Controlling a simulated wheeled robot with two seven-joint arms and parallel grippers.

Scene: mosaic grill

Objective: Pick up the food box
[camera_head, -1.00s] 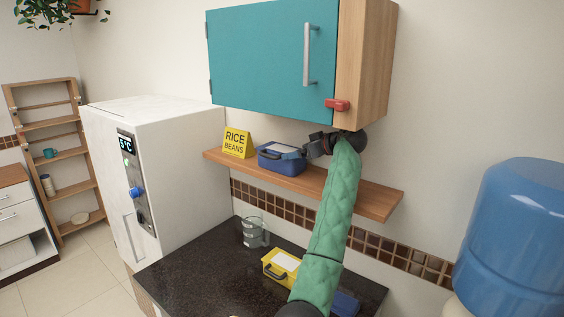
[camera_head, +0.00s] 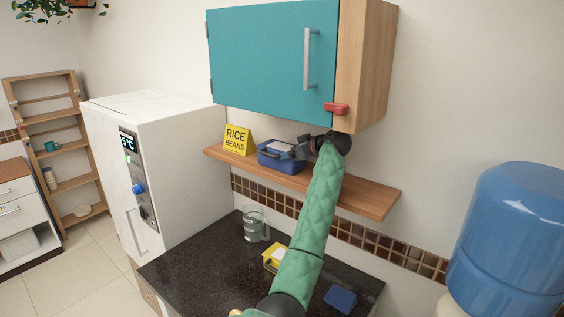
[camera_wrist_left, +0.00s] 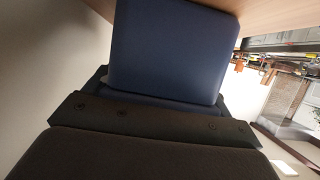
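A blue food box (camera_head: 279,159) with a pale top label sits on the wooden wall shelf, right of the yellow rice-and-beans sign. My left gripper (camera_head: 303,148) is at the box's right end, its dark fingers close against it. In the left wrist view the box (camera_wrist_left: 175,50) fills the space just ahead of the dark gripper body (camera_wrist_left: 150,122). The fingertips are hidden there, so I cannot tell whether they grip it. A yellow box (camera_head: 272,258) on the dark counter is partly hidden by my green-sleeved arm. My right gripper is not in view.
The shelf (camera_head: 362,195) runs beneath a teal cabinet (camera_head: 265,55), close above my wrist. The rice-and-beans sign (camera_head: 238,139) stands left of the box. A clear jug (camera_head: 254,224) and a small blue item (camera_head: 341,299) are on the counter (camera_head: 205,270).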

